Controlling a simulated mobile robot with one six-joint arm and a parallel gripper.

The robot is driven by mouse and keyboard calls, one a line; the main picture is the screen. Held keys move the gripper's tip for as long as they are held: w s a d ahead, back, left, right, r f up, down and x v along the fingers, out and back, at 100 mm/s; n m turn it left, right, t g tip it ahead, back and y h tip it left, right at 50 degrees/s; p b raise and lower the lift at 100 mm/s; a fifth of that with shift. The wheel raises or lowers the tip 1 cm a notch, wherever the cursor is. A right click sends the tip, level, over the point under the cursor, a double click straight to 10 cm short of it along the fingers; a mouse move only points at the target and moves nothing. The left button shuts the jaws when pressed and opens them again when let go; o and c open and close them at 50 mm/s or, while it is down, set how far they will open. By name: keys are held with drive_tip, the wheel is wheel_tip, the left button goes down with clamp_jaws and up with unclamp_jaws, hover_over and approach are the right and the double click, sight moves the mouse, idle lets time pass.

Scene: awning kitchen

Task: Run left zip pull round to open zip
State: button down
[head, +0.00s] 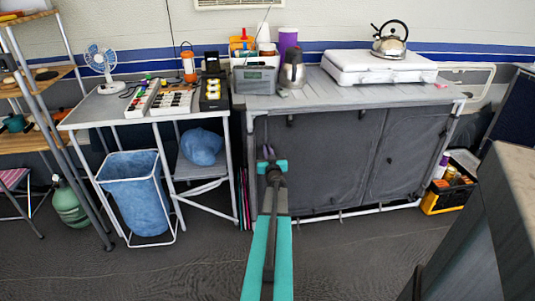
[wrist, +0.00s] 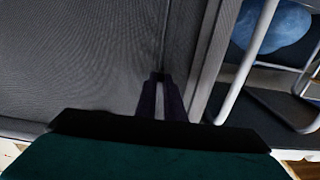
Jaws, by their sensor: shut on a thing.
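The camp kitchen unit has a grey fabric front (head: 320,160) with two panels and dark seams. My gripper (head: 268,152) is at the upper left of this front, near the left frame leg. In the wrist view, my gripper (wrist: 160,78) is shut, its dark fingertips at a seam in the grey fabric (wrist: 80,60), beside the pale frame leg (wrist: 238,70). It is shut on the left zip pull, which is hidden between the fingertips. The left panel looks closed and flat. A small dark spot, perhaps another pull, shows on the right panel (head: 410,150).
A blue bag (head: 201,147) sits on the left shelf, near a blue bin (head: 137,195). A crate (head: 450,190) stands right. The floor in front is clear.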

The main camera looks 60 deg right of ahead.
wheel_tip(320, 180, up, 12)
drive_tip(key=p, duration=0.8)
drive_tip(key=shift+f, duration=0.15)
drive_tip(key=c, duration=2)
unclamp_jaws()
drive_tip(key=shift+o, duration=0.7)
drive_tip(key=shift+s+a, duration=0.1)
drive_tip(key=shift+a, duration=0.05)
drive_tip(key=v, duration=1.3)
drive_tip(key=shift+s+b, duration=0.15)
drive_tip(key=shift+b, duration=0.2)
drive_tip(key=shift+a, duration=0.15)
